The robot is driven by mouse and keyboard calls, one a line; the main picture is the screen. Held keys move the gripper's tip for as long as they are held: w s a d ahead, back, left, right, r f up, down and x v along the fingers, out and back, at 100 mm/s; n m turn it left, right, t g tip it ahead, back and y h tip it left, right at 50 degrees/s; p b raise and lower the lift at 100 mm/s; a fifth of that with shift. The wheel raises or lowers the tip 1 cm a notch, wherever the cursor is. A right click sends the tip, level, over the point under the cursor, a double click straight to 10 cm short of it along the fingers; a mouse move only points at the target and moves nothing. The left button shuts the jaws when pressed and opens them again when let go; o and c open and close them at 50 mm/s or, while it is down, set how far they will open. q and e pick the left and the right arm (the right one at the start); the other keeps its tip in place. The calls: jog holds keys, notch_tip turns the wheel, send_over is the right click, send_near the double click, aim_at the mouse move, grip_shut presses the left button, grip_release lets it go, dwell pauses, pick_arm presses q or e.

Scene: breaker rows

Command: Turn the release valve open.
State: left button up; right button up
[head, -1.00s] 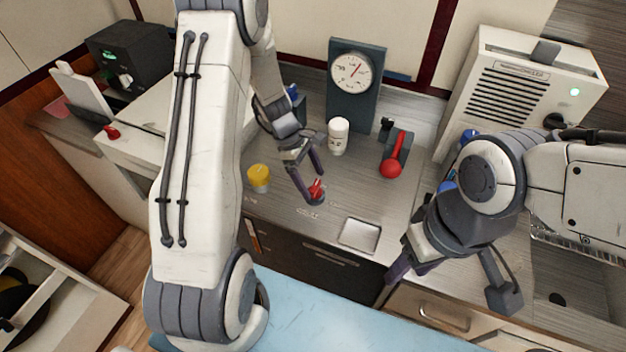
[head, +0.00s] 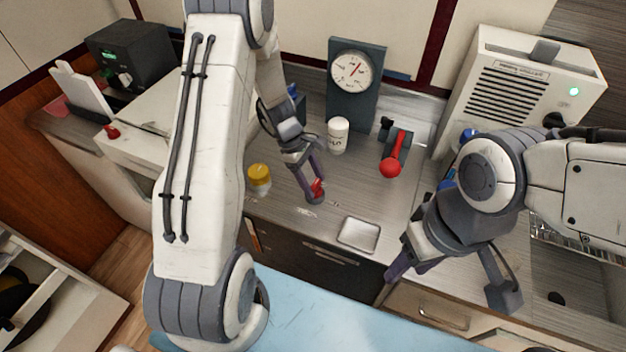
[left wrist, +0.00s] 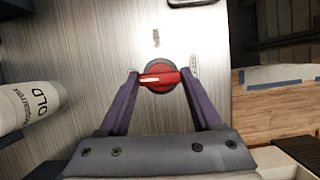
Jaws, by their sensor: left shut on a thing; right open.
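The red release valve knob (head: 317,187) sits on the steel counter near its front edge. In the left wrist view the red knob (left wrist: 160,77) has a dark round base and a white pointer mark that points left. My left gripper (head: 313,196) is shut on the knob; in the left wrist view its purple fingers (left wrist: 160,84) stand at the knob's left and right ends. Small counter markings show on either side of the knob.
A yellow-capped jar (head: 259,178), a white bottle (head: 338,134), a red-balled lever (head: 393,160) and a gauge (head: 352,75) stand around the knob. A shallow metal tray (head: 358,234) lies at the front edge. A white heater unit (head: 520,95) is at the back right.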

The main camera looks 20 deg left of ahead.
pick_arm(q)
jog(key=m, duration=0.1)
jog(key=m+g+p, duration=0.1)
jog(key=m, duration=0.1)
jog(key=shift+w+r+m, duration=0.1)
jog(key=shift+w+m, duration=0.1)
jog(key=shift+m, duration=0.1)
jog(key=m+g+y, duration=0.1)
jog(key=m, duration=0.2)
jog(key=shift+d+m, duration=0.1)
jog(key=shift+m, duration=0.3)
jog(key=m+y, duration=0.1)
jog(key=m, duration=0.1)
jog(key=m+g, duration=0.1)
jog(key=m, duration=0.2)
jog(key=shift+w+d+g+y, duration=0.1)
jog(key=shift+w+g+y, duration=0.05)
jog(key=shift+g+y, duration=0.2)
jog(key=shift+d+m+y, duration=0.1)
jog(key=shift+m+y, duration=0.75)
jog(key=shift+m, duration=1.65)
jog(key=o, duration=1.4)
